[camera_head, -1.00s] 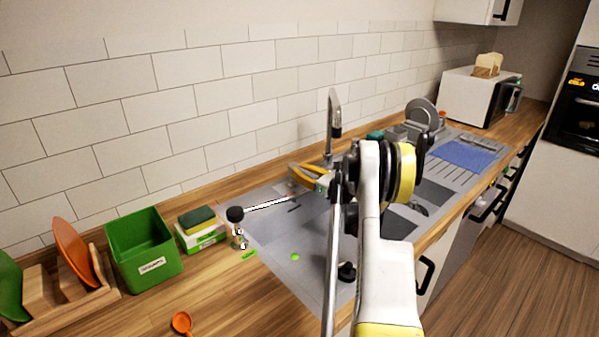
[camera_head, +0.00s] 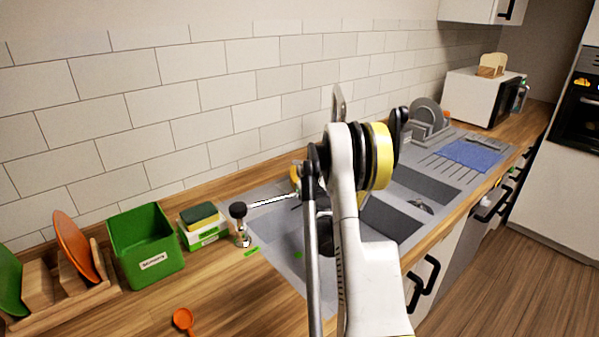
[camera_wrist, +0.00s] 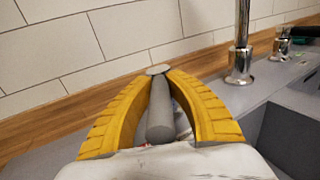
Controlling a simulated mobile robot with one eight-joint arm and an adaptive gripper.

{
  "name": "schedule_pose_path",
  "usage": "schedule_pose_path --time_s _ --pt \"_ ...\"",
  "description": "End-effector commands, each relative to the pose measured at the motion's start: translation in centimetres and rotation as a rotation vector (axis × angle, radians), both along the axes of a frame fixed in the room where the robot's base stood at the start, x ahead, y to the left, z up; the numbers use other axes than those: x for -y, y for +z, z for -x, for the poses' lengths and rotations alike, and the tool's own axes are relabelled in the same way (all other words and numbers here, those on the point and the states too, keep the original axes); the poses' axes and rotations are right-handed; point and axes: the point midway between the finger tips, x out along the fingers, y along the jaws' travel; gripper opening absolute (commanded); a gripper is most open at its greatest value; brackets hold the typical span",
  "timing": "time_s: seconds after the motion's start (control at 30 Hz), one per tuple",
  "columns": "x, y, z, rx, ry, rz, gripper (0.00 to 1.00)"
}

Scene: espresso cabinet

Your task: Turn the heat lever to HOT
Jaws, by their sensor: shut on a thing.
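In the wrist view, my gripper (camera_wrist: 160,80) has its two yellow fingers closed around a grey rod (camera_wrist: 160,112) with a flat disc at its far end. The rod appears to be the heat lever, but no HOT marking is readable. In the head view, my gripper (camera_head: 295,178) is mostly hidden behind my arm, at the back of the sink. A slim pale rod (camera_head: 272,201) runs from a black-capped post (camera_head: 239,211) towards my gripper. I cannot tell whether they touch.
The chrome tap (camera_wrist: 240,60) stands just right of my gripper. The sink (camera_head: 275,240) lies below. A green box (camera_head: 146,247), a sponge (camera_head: 199,217) and a plate rack (camera_head: 65,285) stand left. The tiled wall (camera_head: 200,100) is close behind.

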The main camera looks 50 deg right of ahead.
Motion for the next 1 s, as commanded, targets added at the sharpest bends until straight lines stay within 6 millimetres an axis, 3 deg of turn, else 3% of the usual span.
schedule_pose_path --time_s 0.5,0.53,0.6,1.0 --pt "-0.04 0.01 -0.07 0.0 -0.022 0.0 0.0" --pt "-0.04 0.01 -0.07 0.0 -0.021 0.0 0.25" --pt "-0.03 0.01 -0.06 0.0 -0.021 0.0 0.42" --pt "-0.55 0.0 0.87 0.0 -0.022 0.0 0.42"
